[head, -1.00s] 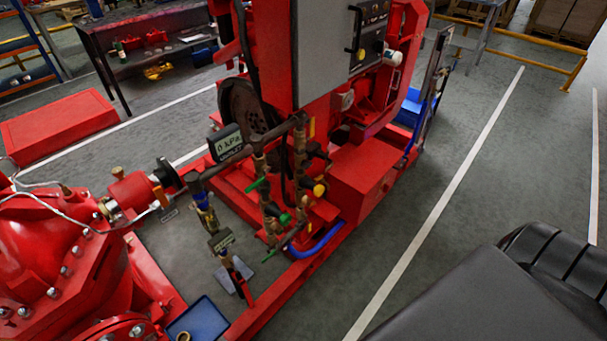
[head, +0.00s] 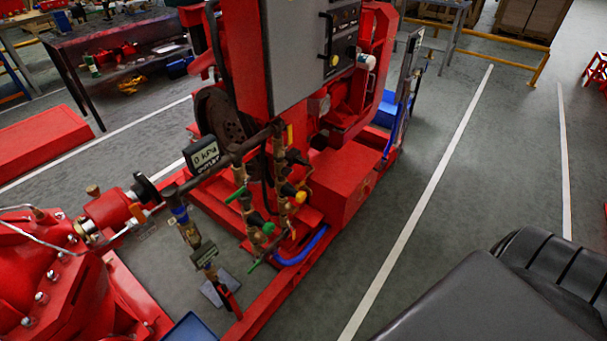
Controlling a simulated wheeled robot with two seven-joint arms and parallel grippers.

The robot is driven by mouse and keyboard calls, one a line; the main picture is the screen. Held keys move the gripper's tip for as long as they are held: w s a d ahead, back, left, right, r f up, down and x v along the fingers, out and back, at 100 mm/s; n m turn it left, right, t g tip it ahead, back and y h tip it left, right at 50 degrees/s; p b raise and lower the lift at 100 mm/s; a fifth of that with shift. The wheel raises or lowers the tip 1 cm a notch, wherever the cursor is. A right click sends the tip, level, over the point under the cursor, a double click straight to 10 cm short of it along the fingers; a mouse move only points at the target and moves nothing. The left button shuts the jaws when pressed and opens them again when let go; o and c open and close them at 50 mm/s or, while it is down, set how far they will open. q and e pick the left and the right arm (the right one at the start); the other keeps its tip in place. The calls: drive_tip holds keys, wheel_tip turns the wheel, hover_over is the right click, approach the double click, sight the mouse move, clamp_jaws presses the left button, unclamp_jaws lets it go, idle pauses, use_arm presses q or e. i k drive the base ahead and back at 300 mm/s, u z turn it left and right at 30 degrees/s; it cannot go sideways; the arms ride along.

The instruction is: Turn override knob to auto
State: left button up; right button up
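The red diesel pumpset fills the left and middle of the head view. Its grey control cabinet (head: 292,50) stands at the top centre. A dark control panel (head: 343,38) with small dials and a yellow knob (head: 334,60) is on the cabinet's right side. I cannot tell which control is the override knob, nor read its setting. Neither of my grippers is in view.
A pressure gauge reading 0 kPa (head: 204,153) sits on piping with green-handled valves (head: 258,219). A red base rail (head: 276,300) runs along the pumpset's near side. Grey floor with a white line (head: 420,212) is open to the right. A workbench (head: 120,45) stands behind left.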

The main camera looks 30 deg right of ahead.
sight(286, 172)
drive_tip(key=z, duration=2.4)
drive_tip(key=i, duration=3.55)
drive_tip(key=u, duration=3.05)
